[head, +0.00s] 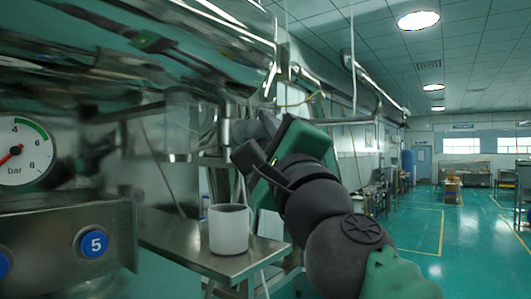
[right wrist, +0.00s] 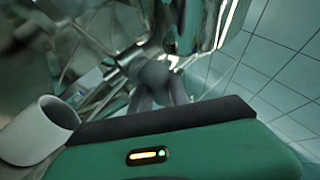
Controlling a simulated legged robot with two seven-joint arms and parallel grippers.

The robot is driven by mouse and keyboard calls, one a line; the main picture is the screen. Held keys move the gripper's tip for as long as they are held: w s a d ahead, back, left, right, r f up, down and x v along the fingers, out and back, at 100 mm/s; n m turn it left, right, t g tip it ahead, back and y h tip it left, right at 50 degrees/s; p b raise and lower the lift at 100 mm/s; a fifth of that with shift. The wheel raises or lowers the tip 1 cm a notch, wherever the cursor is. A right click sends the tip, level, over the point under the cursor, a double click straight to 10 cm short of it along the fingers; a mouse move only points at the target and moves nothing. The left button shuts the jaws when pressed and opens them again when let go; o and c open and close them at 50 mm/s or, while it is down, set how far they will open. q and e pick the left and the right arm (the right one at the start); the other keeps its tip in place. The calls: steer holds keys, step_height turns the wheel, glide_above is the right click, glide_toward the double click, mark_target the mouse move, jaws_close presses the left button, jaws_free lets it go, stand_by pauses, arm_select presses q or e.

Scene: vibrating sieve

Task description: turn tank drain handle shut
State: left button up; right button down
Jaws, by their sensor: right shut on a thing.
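The shiny metal tank (head: 150,60) fills the upper left of the head view, with its drain pipework (head: 226,128) beneath. My right gripper (head: 262,130) reaches up to this pipework from the lower right. Its dark fingers also show in the right wrist view (right wrist: 158,82), against the metal pipework (right wrist: 136,66). They are shut on the drain handle, which the fingers and green hand largely hide. I cannot tell the handle's exact angle. My left gripper is not in view.
A white mug (head: 229,232) stands on a metal shelf (head: 190,250) below the gripper; it also shows in the right wrist view (right wrist: 32,132). A pressure gauge (head: 22,152) and a panel with a blue button (head: 95,244) are at left. Green floor (head: 430,235) lies open at right.

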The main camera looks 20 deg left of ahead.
steer(key=shift+a+f+n, duration=0.2)
steer(key=shift+f+n, duration=0.1)
steer(key=c, duration=1.6)
jaws_free()
steer(key=shift+o, duration=0.3)
steer(key=shift+s+r, duration=0.15)
steer(key=shift+s, duration=0.1)
steer(key=b+v, duration=0.9)
steer(key=v, duration=0.8)
steer(key=shift+w+b, duration=0.2)
steer(key=shift+b, duration=0.2)
steer(key=shift+a, duration=0.15)
